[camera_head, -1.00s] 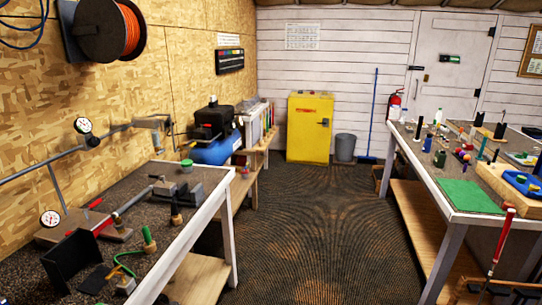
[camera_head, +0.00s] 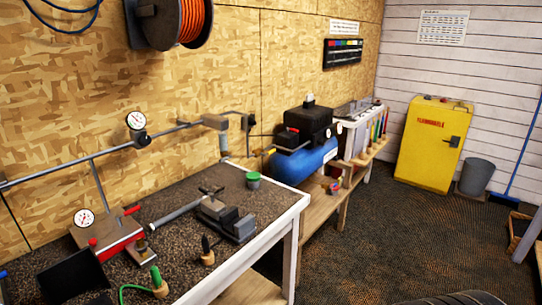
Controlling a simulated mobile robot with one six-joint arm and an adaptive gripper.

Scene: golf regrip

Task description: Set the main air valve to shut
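A grey air pipe (camera_head: 60,176) runs along the left wooden wall, with a round white gauge (camera_head: 136,120) on it. A branch drops to a second gauge (camera_head: 84,217) on the bench. Beside it is a red fitting (camera_head: 118,240) with a small red handle (camera_head: 132,210). My gripper is not in view.
A hose reel (camera_head: 175,22) hangs above. A yellow cabinet (camera_head: 430,143) and grey bin (camera_head: 475,176) stand at the back.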

